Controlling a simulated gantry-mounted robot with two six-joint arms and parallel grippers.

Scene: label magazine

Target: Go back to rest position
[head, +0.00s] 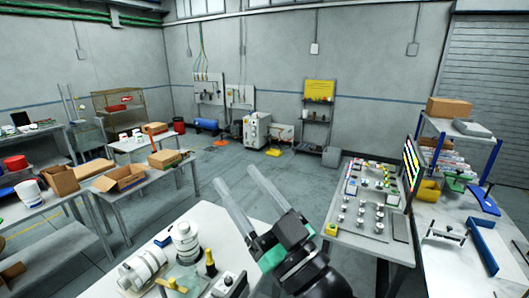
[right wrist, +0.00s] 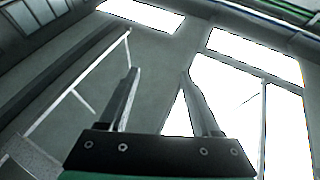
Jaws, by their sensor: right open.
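My right gripper (head: 237,177) reaches up from the bottom of the head view, over the edge of the near white table. Its two long grey fingers stand apart with nothing between them. In the right wrist view the open fingers (right wrist: 161,73) also hold nothing and point towards the wall and bright panels. My left gripper is not in view. The right arm hides the table's right part.
A bench with several small metal parts (head: 362,210) stands to the right, near a dark panel with coloured marks (head: 411,170). A blue-framed shelf (head: 490,155) is at the far right. Tables with cardboard boxes (head: 120,178) are on the left. The middle floor is clear.

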